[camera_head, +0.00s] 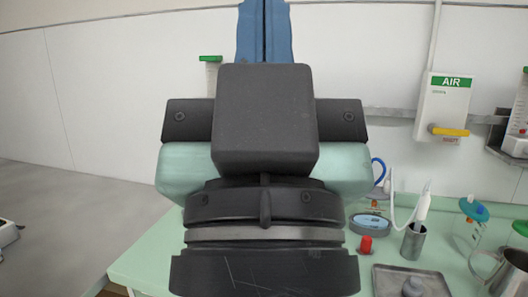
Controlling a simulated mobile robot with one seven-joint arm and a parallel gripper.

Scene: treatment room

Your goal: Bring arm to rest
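My gripper (265,120) fills the middle of the camera_head view, seen from behind. Its black housing and wrist rings stand upright in front of the counter and wall. A blue upright shape (265,30) with a narrow dark line down its middle rises above the housing to the top edge; I cannot tell whether it is part of the gripper. A pale green rounded shape (187,170) shows on both sides of the housing. I cannot make out the fingertips, or whether anything is held.
The green counter (140,260) holds a red-capped item (366,246), a blue-grey dish (370,224), a metal cup (413,242), a tray (440,283) and a steel jug (510,272) at right. An AIR wall panel (446,107) hangs behind. A grey surface (70,220) at left is mostly bare.

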